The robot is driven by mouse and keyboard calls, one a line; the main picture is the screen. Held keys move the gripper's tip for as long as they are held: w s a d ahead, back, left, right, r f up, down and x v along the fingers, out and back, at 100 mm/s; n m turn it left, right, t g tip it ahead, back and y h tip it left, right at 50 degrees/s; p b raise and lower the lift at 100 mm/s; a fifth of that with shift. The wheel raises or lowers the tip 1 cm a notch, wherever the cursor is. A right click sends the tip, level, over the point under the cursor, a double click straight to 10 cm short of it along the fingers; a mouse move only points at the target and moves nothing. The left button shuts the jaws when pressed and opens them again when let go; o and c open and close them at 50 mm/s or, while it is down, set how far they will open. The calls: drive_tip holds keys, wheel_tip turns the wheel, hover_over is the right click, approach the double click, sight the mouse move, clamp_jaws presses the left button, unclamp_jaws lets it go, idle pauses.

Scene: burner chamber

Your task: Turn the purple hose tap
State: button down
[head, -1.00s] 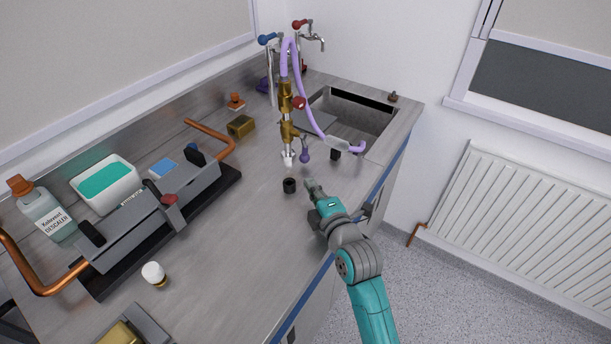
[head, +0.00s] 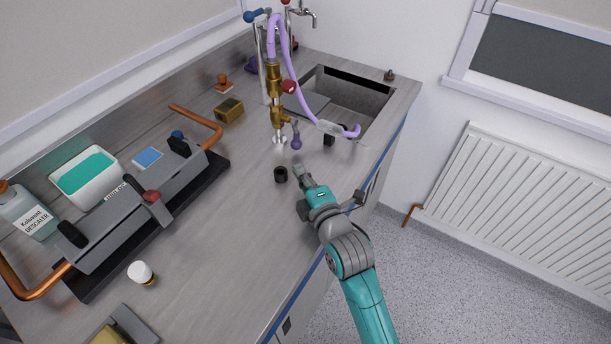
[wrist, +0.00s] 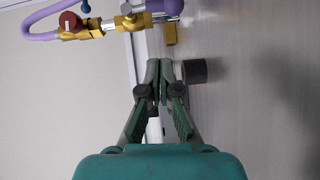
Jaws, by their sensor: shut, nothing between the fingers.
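The purple hose tap is a small purple lever (head: 296,140) on the low side of a brass fixture (head: 276,100), which stands on the worktop by the sink. A purple hose (head: 289,65) loops from the top of the fixture down to the sink.
A black cylinder (head: 281,175) stands on the worktop just left of my gripper; the wrist view shows it (wrist: 193,71) close by the fingers. A red knob (head: 289,87) sits higher on the fixture. The sink (head: 350,95) is behind right.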

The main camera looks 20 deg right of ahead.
sight(296, 141)
drive_tip(key=w, duration=0.6)
drive_tip(key=shift+a+f, duration=0.1)
drive_tip(key=shift+w+d+f, duration=0.1)
drive_tip(key=shift+w+d, duration=0.75)
drive_tip(key=shift+w, duration=0.05)
drive_tip(key=shift+w+d+f, duration=0.1)
drive_tip(key=shift+w+d, duration=0.35)
drive_tip(key=shift+w, duration=0.1)
drive_tip(key=shift+w+d+f, duration=0.15)
drive_tip(key=shift+w+d, duration=0.3)
drive_tip(key=shift+d, duration=0.1)
